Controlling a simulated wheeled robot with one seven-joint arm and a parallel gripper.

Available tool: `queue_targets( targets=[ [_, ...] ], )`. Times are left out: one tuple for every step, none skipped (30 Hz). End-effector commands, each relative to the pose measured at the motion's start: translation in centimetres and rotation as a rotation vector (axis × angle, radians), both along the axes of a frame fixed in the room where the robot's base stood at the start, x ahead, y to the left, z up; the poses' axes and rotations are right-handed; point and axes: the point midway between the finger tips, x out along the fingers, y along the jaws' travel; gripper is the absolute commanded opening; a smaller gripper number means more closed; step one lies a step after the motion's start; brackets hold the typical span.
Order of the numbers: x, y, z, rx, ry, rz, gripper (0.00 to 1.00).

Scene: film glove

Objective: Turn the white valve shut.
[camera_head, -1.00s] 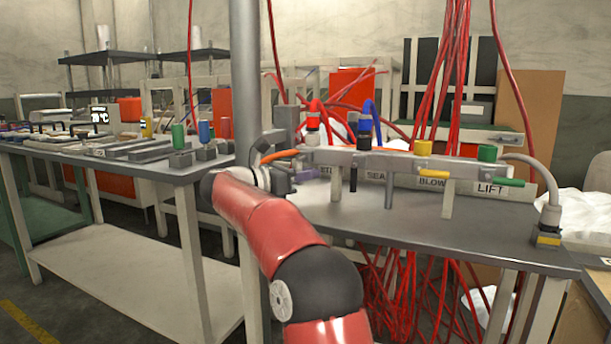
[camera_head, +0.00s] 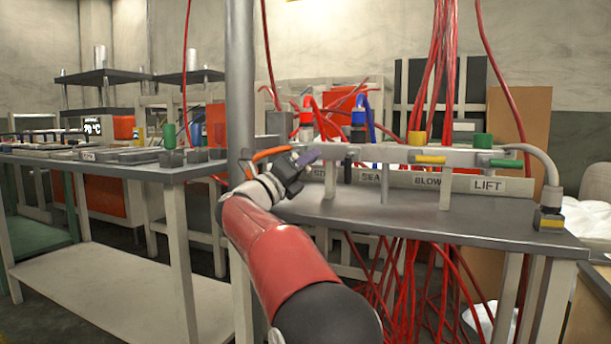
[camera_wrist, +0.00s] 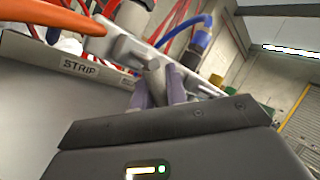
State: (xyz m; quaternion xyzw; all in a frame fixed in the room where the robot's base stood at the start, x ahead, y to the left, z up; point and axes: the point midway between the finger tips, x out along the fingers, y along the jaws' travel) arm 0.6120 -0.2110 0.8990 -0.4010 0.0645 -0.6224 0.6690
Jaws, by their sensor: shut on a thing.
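The pale bar of valves (camera_head: 385,154) runs along the bench, with coloured levers and caps. My gripper (camera_head: 309,157) is at the left end of this bar in the head view. In the wrist view, the purple fingers of my gripper (camera_wrist: 158,93) are closed around a pale lever, which I take for the white valve's handle (camera_wrist: 154,73). It stands out from the bar between the fingertips. In the head view my gripper hides this handle, so its angle there cannot be told.
A yellow lever (camera_head: 430,159) and a green lever (camera_head: 505,163) are further right. A grey post (camera_head: 240,90) stands beside my arm. Red hoses (camera_head: 440,70) hang behind the bar.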

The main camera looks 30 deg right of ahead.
Motion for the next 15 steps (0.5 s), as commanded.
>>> queue_targets(
  targets=[
    [-0.1, 0.0, 0.0, -0.028, 0.035, 0.001, 0.00],
    [-0.2, 0.0, 0.1, -0.045, 0.056, 0.001, 0.00],
    [-0.2, 0.0, 0.3, -0.069, 0.088, 0.002, 0.00],
    [-0.2, -0.1, 0.4, -0.086, 0.111, 0.002, 0.00],
    [-0.2, -0.1, 0.5, -0.103, 0.133, 0.001, 0.00],
    [-0.3, -0.1, 0.7, -0.127, 0.162, 0.000, 0.00],
    [-0.3, -0.1, 0.8, -0.143, 0.186, 0.002, 0.00],
    [-0.3, -0.1, 0.9, -0.162, 0.207, 0.001, 0.00],
    [-0.3, -0.2, 1.0, -0.184, 0.238, 0.002, 0.00],
    [-0.3, -0.2, 1.2, -0.202, 0.258, 0.001, 0.00],
    [-0.3, -0.2, 1.3, -0.218, 0.280, 0.001, 0.00],
    [-0.3, -0.2, 1.4, -0.240, 0.308, 0.001, 0.00],
    [-0.3, -0.2, 1.4, -0.255, 0.328, 0.002, 0.00],
    [-0.3, -0.2, 1.6, -0.270, 0.348, 0.002, 0.00],
    [-0.3, -0.2, 1.7, -0.291, 0.373, 0.002, 0.00]
  ],
)
